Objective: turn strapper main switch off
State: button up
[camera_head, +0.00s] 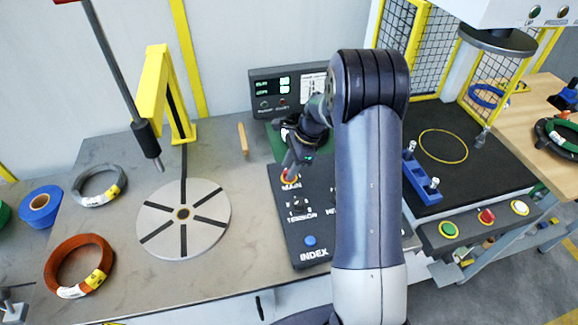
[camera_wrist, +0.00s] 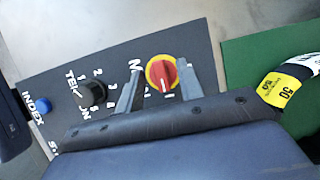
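The strapper main switch, a red rotary knob on a yellow round plate, shows in the wrist view (camera_wrist: 160,78) and on the dark control panel in the head view (camera_head: 290,180). Its red handle lies roughly up and down in the wrist view, slightly tilted. My gripper (camera_wrist: 159,70) is open, with one finger to each side of the knob. I cannot tell whether either finger touches it. In the head view my gripper (camera_head: 291,166) is over the switch, and the arm hides the right part of the panel (camera_head: 284,222).
A black tension knob (camera_wrist: 92,93) and a blue INDEX button (camera_head: 310,241) sit on the same panel. A display box (camera_head: 262,90) stands behind. A green mat (camera_wrist: 262,60) and a coil with a yellow label (camera_wrist: 290,85) are close right in the wrist view.

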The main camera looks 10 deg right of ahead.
jog(key=shift+a+f, duration=0.2)
jog(key=shift+f, duration=0.2)
grip_shut()
